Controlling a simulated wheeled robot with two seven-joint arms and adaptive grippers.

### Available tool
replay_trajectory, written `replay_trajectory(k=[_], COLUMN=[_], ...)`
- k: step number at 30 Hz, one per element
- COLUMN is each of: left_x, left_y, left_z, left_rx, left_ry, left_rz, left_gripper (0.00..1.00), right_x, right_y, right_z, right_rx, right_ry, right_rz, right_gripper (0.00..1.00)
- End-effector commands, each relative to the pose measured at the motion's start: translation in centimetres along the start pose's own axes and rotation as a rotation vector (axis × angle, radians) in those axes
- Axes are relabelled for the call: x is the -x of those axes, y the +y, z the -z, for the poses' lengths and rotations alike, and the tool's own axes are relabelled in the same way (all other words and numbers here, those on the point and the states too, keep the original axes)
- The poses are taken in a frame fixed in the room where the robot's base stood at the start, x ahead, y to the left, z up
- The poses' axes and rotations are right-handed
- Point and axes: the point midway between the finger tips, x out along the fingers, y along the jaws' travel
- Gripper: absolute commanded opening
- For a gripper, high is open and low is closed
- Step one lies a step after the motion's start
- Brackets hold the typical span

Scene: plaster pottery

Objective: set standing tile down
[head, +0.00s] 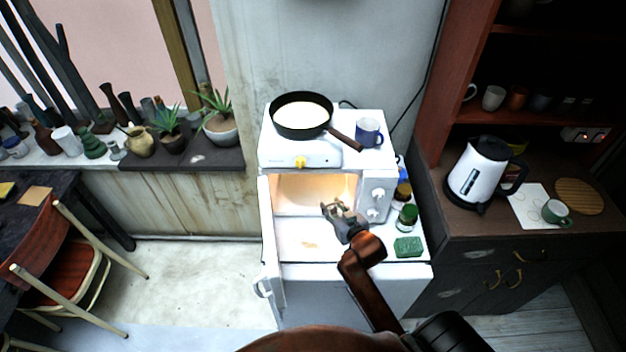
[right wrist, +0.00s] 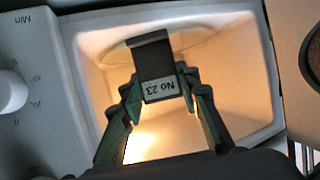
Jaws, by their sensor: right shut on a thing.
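My right gripper (head: 338,210) reaches into the mouth of the lit white oven (head: 376,180). In the right wrist view the standing tile (right wrist: 151,54) is a dark upright piece with a pale label reading "No 23", upside down in the picture. The right gripper's fingers (right wrist: 160,90) are shut on the tile, one on each side of it. The warm lit cavity (right wrist: 95,75) lies behind the tile. Whether the tile's foot touches anything is hidden. In the head view the tile is too small to make out clearly. My left gripper is not in view.
The oven door (head: 268,240) stands open at the left. A dark pan (head: 301,103) and blue mug (head: 368,131) sit above the oven. Jars (head: 407,216) and a green sponge (head: 408,247) stand right of the opening. A kettle (head: 478,172) is farther right.

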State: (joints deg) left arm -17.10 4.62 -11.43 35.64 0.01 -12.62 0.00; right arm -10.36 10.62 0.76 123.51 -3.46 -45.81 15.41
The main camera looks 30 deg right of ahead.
Motion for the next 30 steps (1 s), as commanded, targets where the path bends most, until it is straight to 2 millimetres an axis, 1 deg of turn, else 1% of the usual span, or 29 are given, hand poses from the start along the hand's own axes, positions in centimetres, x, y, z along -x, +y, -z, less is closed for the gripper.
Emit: replay_trajectory(k=[3, 9, 12, 15, 22, 28, 30], left_x=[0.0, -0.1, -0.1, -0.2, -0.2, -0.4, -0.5], left_y=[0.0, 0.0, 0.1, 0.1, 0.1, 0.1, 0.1], left_z=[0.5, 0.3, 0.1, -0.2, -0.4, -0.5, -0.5], left_rx=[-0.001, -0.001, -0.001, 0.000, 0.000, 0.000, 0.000], left_ry=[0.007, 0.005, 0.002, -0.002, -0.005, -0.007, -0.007], left_rz=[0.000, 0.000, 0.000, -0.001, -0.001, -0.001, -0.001], left_gripper=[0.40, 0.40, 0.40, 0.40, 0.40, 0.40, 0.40], right_x=[-2.6, -7.4, -9.4, -10.9, -12.6, -15.7, -15.9], right_y=[-0.1, -0.1, -0.1, -0.1, -0.1, -0.1, -0.1], right_z=[1.4, 3.4, 4.2, 4.7, 5.5, 6.8, 5.6], right_rx=[0.001, 0.002, 0.002, 0.002, 0.002, 0.001, 0.000], right_ry=[0.005, 0.004, 0.002, 0.001, 0.002, 0.002, -0.003], right_rz=[0.001, 0.001, 0.000, 0.000, 0.000, 0.000, 0.000], right_gripper=[0.04, 0.04, 0.04, 0.04, 0.04, 0.04, 0.04])
